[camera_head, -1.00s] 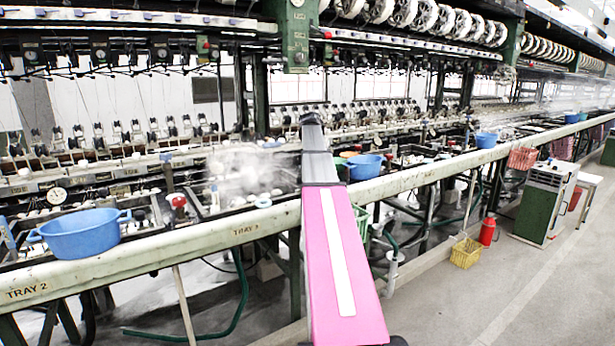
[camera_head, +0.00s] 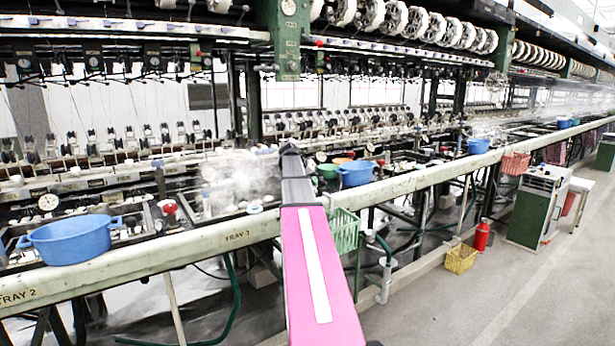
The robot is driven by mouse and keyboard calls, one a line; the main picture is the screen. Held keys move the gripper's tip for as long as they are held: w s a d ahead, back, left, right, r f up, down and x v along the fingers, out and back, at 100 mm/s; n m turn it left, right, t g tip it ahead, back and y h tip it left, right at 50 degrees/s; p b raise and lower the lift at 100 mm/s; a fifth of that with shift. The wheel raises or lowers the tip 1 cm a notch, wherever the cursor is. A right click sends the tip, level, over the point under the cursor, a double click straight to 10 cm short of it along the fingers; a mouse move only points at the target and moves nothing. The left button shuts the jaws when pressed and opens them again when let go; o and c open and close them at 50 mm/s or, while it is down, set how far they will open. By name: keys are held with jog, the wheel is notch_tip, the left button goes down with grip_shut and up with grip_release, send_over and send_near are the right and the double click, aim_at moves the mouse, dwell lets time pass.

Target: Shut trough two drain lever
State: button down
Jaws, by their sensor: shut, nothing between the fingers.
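The long trough rail (camera_head: 130,265) runs from the lower left to the upper right. A "TRAY 2" label (camera_head: 18,297) is at its left end and a "TRAY 3" label (camera_head: 237,236) is further right. A red knob (camera_head: 169,208) stands at the trough edge between these labels; I cannot tell whether it is the drain lever. My pink arm reaches up across the rail, right of the knob. Its dark far end, with my gripper (camera_head: 289,150), is over the trough area, apart from the knob. The gripper looks shut and empty; its fingers are hard to make out.
A blue basin (camera_head: 72,238) sits on the left trough. Another blue basin (camera_head: 356,173) and a green basket (camera_head: 344,230) are right of my arm. A yellow basket (camera_head: 460,258), a red extinguisher (camera_head: 482,236) and a green cabinet (camera_head: 537,205) stand along the aisle. The floor at lower right is clear.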

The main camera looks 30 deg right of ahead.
aim_at(325, 183)
jog(key=shift+d+f, duration=0.5)
jog(key=shift+s+d+n, duration=0.15)
jog(key=shift+s+n, duration=0.05)
jog(key=shift+n, duration=0.1)
jog(key=shift+s+d+n+t, duration=0.1)
jog(key=shift+s+n+t, duration=0.1)
jog(key=shift+n+t, duration=0.15)
jog(key=shift+s+d+n+t, duration=0.2)
jog(key=shift+s+n+t, duration=0.05)
jog(key=shift+n+t, duration=0.1)
jog(key=shift+s+d+n+t+y, duration=0.35)
jog(key=shift+d+n+t, duration=0.25)
jog(key=shift+n, duration=0.4)
jog(key=shift+s+d, duration=0.1)
jog(key=shift+d, duration=0.05)
jog(key=shift+s+d+n, duration=0.1)
jog(key=shift+d+n, duration=0.2)
jog(key=shift+d, duration=0.05)
jog(key=shift+s+d, duration=0.1)
